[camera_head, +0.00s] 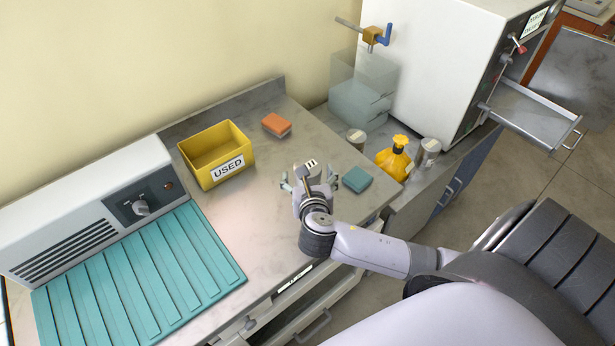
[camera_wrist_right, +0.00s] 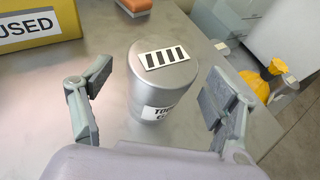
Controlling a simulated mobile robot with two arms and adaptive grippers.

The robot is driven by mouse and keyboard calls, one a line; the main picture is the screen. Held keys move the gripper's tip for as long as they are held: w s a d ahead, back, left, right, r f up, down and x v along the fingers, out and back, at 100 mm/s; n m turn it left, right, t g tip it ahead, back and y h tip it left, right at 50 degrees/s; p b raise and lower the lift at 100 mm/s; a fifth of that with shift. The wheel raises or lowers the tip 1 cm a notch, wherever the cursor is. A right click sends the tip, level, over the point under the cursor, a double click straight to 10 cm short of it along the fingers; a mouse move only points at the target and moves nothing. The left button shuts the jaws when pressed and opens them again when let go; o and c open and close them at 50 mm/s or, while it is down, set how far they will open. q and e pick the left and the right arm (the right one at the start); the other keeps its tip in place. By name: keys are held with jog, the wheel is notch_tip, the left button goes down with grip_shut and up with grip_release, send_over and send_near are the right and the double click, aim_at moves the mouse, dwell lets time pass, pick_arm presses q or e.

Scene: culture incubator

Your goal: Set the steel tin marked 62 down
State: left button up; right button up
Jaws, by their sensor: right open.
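A steel tin (camera_wrist_right: 160,84) with a striped white label on its lid stands upright on the grey counter (camera_head: 262,215). Its side label is partly cut off in the right wrist view, so I cannot read the number in full. In the head view the tin (camera_head: 309,170) is mostly hidden by my right gripper (camera_head: 308,181). My right gripper is open, one finger on each side of the tin, with a visible gap on both sides. My left gripper is not in view.
A yellow USED bin (camera_head: 193,153) and an orange sponge (camera_head: 276,125) are on the counter behind. A teal block (camera_head: 357,180) lies right of the gripper. A yellow bottle (camera_head: 394,160) and two more tins (camera_head: 356,139) (camera_head: 428,152) stand farther right. A teal ribbed mat (camera_head: 140,282) is at left.

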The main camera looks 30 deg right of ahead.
jog(key=shift+x, duration=1.55)
jog(key=shift+s, duration=0.1)
jog(key=shift+c, duration=0.3)
jog(key=shift+r, duration=0.15)
jog(key=c, duration=1.6)
